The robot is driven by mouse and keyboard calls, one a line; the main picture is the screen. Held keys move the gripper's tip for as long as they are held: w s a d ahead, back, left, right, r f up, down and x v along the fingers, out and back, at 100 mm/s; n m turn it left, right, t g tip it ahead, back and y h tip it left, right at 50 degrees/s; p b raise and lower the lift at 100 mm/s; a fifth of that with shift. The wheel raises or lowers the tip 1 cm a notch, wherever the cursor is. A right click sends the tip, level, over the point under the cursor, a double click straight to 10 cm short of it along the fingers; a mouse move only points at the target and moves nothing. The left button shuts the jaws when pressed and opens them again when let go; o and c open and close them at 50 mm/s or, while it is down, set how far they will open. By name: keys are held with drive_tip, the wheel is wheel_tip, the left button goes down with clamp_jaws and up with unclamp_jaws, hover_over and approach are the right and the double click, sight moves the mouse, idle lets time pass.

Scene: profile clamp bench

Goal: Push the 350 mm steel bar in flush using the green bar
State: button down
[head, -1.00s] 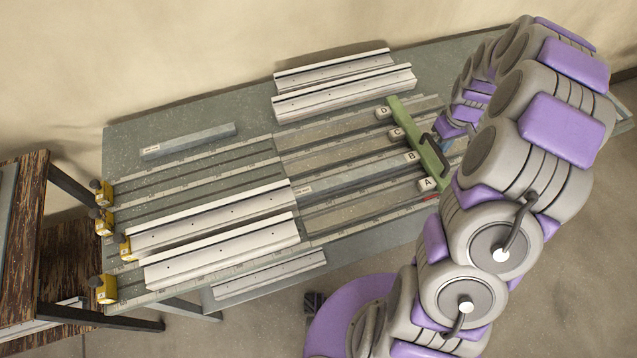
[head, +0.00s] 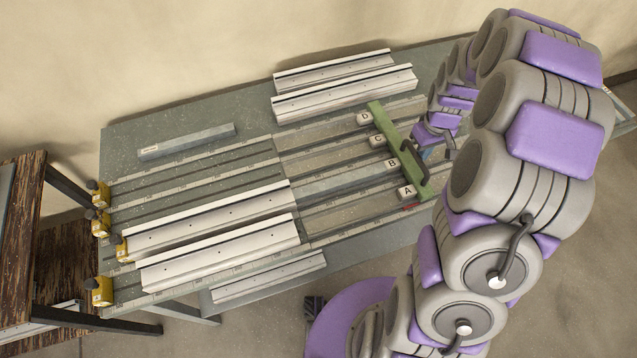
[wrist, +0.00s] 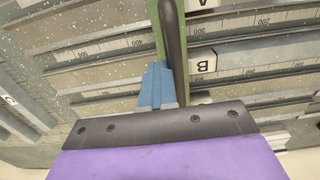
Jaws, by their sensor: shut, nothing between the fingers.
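The green bar (head: 399,150), with a dark handle (head: 412,160) and white blocks A to D along its left side, lies across the lanes at the right of the bench. It also shows in the wrist view (wrist: 202,60). The grey 350 mm steel bar (head: 345,181) lies in lane B, its right end at block B; its left end is hidden behind a white profile. My gripper (wrist: 156,84) is shut and empty, its blue fingers beside the green bar and handle on the side away from the blocks. I cannot tell whether they touch it.
White profiles (head: 215,220) stand in the front lanes, with yellow stops (head: 100,290) at the left ends. Another steel bar (head: 186,142) lies at the back left. Two white profiles (head: 345,94) lie at the back. A wooden shelf (head: 22,240) stands left of the bench.

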drive_tip(key=s+a+p, duration=0.1)
drive_tip(key=s+a, duration=0.3)
drive_tip(key=a, duration=0.8)
drive_tip(key=s+a+p, duration=0.1)
drive_tip(key=s+a, duration=0.3)
drive_tip(key=a, duration=0.8)
drive_tip(key=shift+s+p, duration=0.3)
drive_tip(key=shift+s, duration=0.05)
idle(1.2)
drive_tip(key=shift+s+a, duration=0.2)
drive_tip(key=shift+a, duration=0.4)
idle(0.5)
drive_tip(key=shift+d, duration=0.15)
wheel_tip(320, 180, up, 7)
drive_tip(key=d+p, duration=0.1)
drive_tip(key=p, duration=0.2)
drive_tip(key=shift+w, duration=0.25)
idle(0.6)
